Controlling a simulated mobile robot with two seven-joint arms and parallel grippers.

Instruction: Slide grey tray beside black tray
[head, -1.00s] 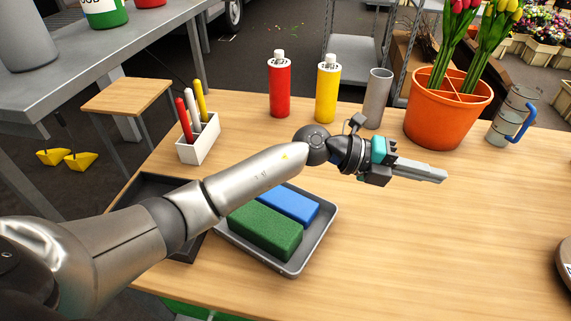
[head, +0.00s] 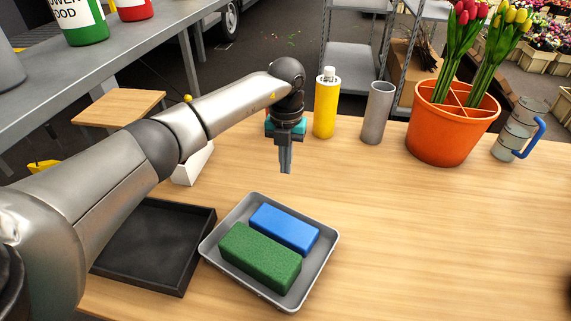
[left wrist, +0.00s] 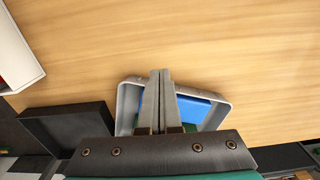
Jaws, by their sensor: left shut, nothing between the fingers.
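The grey tray (head: 325,250) lies on the wooden table, holding a green block (head: 260,255) and a blue block (head: 284,228). The black tray (head: 140,262) lies to its left, empty where visible, with a narrow gap between them; my left arm covers part of it. My left gripper (head: 285,172) is shut and empty, pointing down above the table behind the grey tray. In the left wrist view the shut fingers (left wrist: 160,72) overlap the grey tray (left wrist: 128,108), and the black tray (left wrist: 70,125) is left of it. My right gripper is out of view.
A white pen holder (head: 192,166) stands behind the black tray, partly hidden by my arm. A yellow bottle (head: 326,108), a grey cylinder (head: 377,112), an orange tulip pot (head: 447,130) and a blue-handled container (head: 512,135) stand along the back. The table's right side is clear.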

